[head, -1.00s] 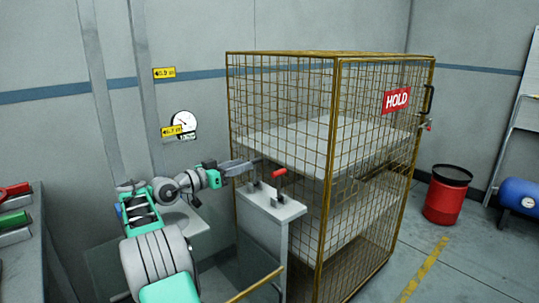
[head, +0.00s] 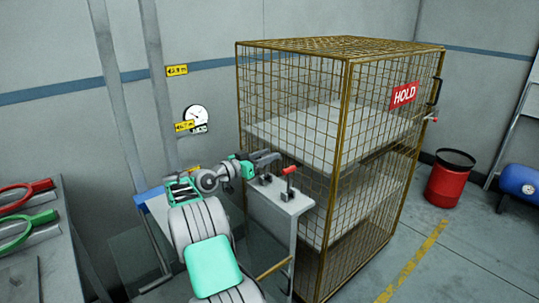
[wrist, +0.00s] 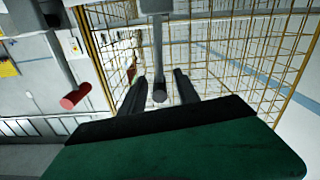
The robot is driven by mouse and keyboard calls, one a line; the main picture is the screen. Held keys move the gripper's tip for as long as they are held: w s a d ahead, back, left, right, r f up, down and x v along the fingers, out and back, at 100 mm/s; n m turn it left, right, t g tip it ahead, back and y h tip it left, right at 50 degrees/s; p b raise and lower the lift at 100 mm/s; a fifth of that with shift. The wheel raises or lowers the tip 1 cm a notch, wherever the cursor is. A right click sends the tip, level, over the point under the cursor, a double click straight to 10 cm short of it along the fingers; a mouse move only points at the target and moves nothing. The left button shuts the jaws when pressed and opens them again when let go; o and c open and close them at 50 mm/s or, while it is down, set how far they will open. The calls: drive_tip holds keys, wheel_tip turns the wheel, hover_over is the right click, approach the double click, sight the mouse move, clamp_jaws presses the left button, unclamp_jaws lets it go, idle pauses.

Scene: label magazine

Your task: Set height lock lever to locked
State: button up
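Two levers stand on top of a grey stand (head: 284,205). One has a red handle (head: 289,170); it also shows at the left of the wrist view (wrist: 75,96). The other is a grey rod (wrist: 157,50) with a dark round end, seen in the wrist view; its upper part is hidden behind my gripper in the head view. Which one is the height lock lever I cannot tell. My gripper (head: 268,159) is over the stand, left of the red handle. In the wrist view, its two dark fingers are apart, with the rod's end between them and gaps showing on both sides.
A bench (head: 40,255) with red and green handled items is at left. A red bin (head: 450,178) stands at right.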

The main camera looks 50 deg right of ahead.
clamp_jaws()
idle(1.4)
